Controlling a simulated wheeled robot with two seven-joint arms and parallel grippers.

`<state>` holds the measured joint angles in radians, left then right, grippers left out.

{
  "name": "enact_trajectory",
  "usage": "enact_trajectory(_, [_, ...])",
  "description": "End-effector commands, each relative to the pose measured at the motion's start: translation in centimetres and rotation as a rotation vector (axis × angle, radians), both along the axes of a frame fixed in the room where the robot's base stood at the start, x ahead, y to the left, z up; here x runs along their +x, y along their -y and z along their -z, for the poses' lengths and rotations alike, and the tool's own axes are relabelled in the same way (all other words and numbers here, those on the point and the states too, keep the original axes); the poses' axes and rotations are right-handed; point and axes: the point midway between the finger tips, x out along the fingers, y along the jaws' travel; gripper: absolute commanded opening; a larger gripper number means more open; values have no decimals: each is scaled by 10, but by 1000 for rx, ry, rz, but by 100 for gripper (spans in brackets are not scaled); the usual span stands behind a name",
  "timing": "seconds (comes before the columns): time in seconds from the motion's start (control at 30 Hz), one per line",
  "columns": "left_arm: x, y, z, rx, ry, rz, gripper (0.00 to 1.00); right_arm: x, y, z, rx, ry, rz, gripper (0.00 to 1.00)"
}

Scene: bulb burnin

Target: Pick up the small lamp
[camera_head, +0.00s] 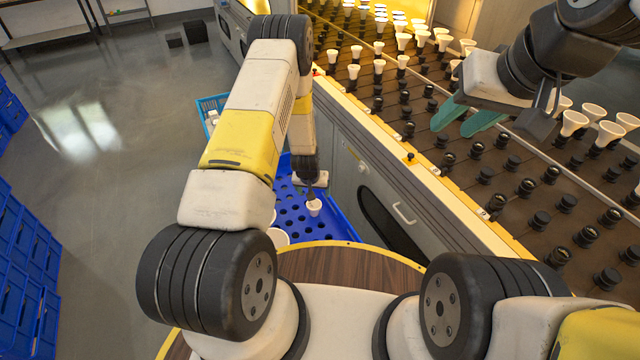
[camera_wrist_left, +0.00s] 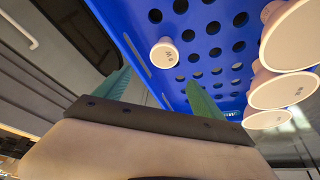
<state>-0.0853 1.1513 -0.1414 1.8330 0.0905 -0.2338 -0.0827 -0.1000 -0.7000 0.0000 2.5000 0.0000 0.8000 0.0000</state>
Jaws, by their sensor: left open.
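A small white lamp (camera_head: 314,207) sits upright in a hole of the blue perforated tray (camera_head: 346,229) in the head view. It also shows in the left wrist view (camera_wrist_left: 164,54), between the lines of my green fingers and beyond their tips. My left gripper (camera_wrist_left: 160,88) is open and empty, close to this lamp and apart from it. Its fingertips are hard to make out in the head view. Larger white lamps (camera_wrist_left: 284,91) stand in the same tray at the right of the wrist view. My right gripper (camera_head: 447,130) is open and empty above the lamp rack.
A rack (camera_head: 470,205) with rows of black sockets runs along the right, with several white lamps at its far part. A grey cabinet front with a handle (camera_head: 404,213) stands beside the tray. Blue crates (camera_head: 28,270) are stacked at far left. The floor between is clear.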

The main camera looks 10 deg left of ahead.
Motion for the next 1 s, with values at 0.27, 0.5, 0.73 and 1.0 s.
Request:
enact_trajectory(0.27, [-5, -1, 42, 15, -5, 7, 79, 0, 0, 0, 0, 0, 0, 36])
enact_trajectory(0.5, [5, -2, 67, 14, -5, 6, 79, 0, 0, 0, 0, 0, 0, 36])
enact_trajectory(0.73, [18, -4, 98, 14, -6, 7, 79, 0, 0, 0, 0, 0, 0, 36])
enact_trajectory(1.0, [21, -3, 104, 14, -5, 7, 79, 0, 0, 0, 0, 0, 0, 36])
